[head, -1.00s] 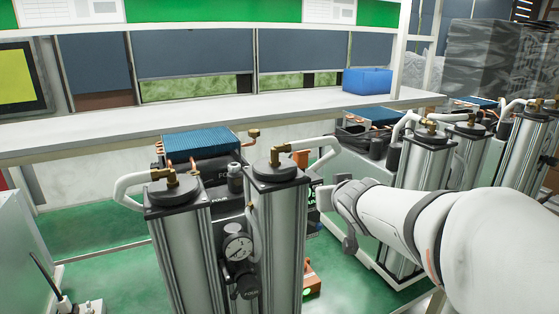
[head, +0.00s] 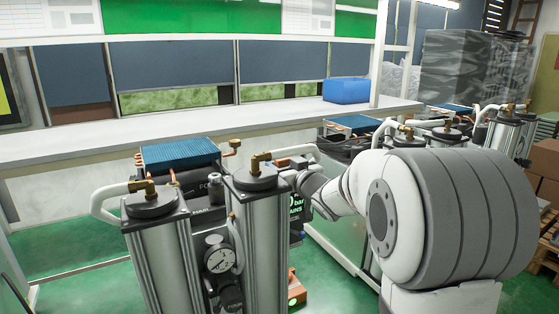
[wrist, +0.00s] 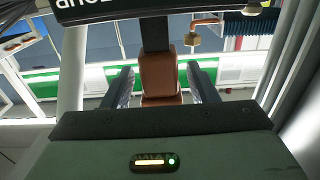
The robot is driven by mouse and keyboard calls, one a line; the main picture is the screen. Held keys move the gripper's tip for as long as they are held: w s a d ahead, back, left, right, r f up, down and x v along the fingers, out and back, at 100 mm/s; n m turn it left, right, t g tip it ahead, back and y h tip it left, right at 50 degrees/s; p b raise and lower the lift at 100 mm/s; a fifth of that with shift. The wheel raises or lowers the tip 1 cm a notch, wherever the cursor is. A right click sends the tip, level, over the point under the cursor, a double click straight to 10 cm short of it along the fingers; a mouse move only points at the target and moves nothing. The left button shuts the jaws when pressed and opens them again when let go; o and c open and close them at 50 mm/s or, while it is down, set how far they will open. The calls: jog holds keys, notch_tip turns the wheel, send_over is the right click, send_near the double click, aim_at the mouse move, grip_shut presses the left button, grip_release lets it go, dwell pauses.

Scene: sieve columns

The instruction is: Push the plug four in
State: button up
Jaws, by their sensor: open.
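A brown-orange block (wrist: 160,75), hanging from a dark stem, shows in the wrist view; it may be plug four, but I see no number on it. My gripper (wrist: 160,82) is open, with one finger on each side of the block. I cannot tell whether the fingers touch it. In the head view my gripper reaches in at the right of the nearest twin-column unit (head: 262,230), beside a dark display with green text (head: 296,208). Its fingertips are hidden there. How deep the block sits cannot be told.
A gauge (head: 219,258) sits between the near columns. A white hose (head: 290,153) and blue-finned cooler (head: 180,155) are close above. An orange part with a green light (head: 296,290) is low beside the column. More columns (head: 440,160) stand right. A blue bin (head: 346,90) is on the shelf.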

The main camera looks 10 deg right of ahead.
jog(key=shift+x, duration=1.35)
jog(key=shift+s, duration=0.1)
jog(key=shift+c, duration=0.4)
grip_shut()
